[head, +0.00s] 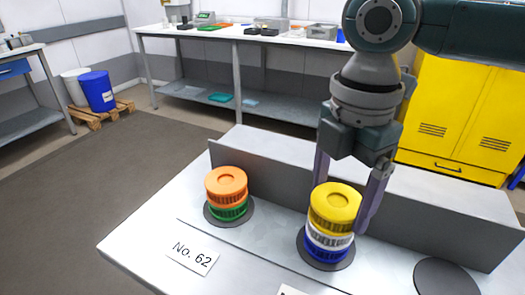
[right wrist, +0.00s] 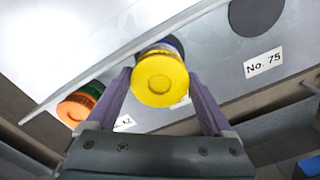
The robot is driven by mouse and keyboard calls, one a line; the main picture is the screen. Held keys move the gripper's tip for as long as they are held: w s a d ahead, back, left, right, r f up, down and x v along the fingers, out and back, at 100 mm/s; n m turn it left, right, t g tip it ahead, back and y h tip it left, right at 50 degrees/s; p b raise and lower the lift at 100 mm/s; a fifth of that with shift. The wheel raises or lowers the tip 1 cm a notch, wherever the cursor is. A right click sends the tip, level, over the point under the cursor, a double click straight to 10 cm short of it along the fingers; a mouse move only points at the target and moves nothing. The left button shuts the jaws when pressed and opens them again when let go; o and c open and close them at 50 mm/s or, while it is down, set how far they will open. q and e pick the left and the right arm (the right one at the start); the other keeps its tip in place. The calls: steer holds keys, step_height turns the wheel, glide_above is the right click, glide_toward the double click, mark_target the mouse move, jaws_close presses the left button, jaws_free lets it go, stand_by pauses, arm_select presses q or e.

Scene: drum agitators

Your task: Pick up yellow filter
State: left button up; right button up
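The yellow filter (head: 335,203) is the top piece of a stack in the head view. Under it are a white filter (head: 328,237) and a blue filter (head: 325,252), on a dark round pad. My right gripper (head: 341,198) points down over this stack, its two purple fingers spread on either side of the yellow filter. In the right wrist view the yellow filter (right wrist: 160,78) lies between the open fingertips (right wrist: 161,80), with a gap visible at least near the fingers' bases. Contact cannot be told for certain. My left gripper is not in view.
An orange filter (head: 226,183) sits on a green filter (head: 230,212) on a pad to the left. An empty dark pad (head: 447,278) is at the right. A low grey wall (head: 290,165) runs behind the stacks. A label (head: 193,257) reads No. 62.

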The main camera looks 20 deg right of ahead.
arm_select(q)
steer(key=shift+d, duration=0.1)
arm_select(e)
steer(key=c, duration=0.8)
